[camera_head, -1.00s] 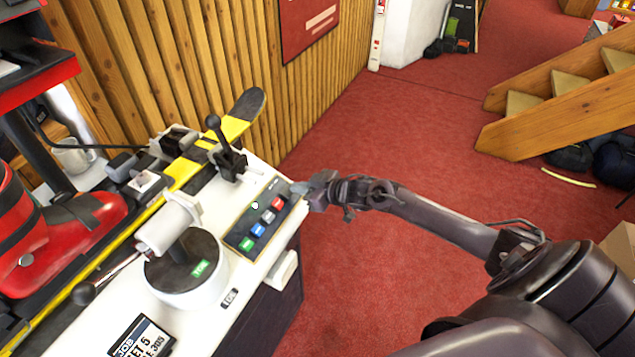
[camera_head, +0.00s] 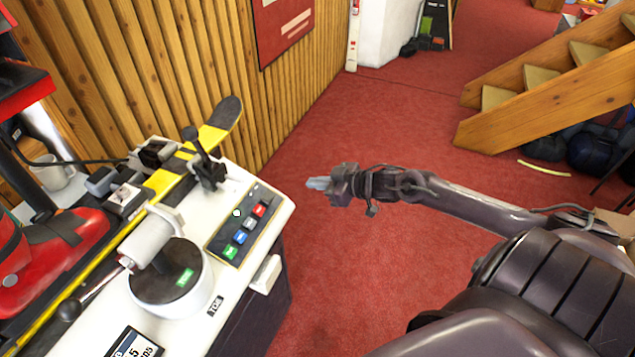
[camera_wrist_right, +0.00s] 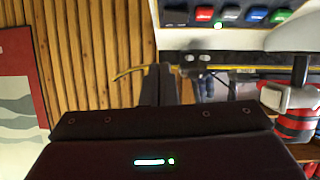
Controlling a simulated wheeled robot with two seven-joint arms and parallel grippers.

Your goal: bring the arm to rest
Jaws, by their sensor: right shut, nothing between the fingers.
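My right gripper (camera_head: 318,184) is shut and empty. It hangs in the air over the red floor, just right of the white bench (camera_head: 190,325) and apart from it. In the right wrist view its closed fingers (camera_wrist_right: 160,84) point towards the wood-panelled wall. My right arm reaches in from the lower right of the head view. My left gripper does not show.
The bench carries a button panel (camera_head: 240,228), a black-knobbed lever (camera_head: 205,165), a round white dial unit (camera_head: 170,285), a yellow ski (camera_head: 215,135) and a red boot (camera_head: 70,245). Wooden stairs (camera_head: 540,95) stand at the upper right. The red floor between is clear.

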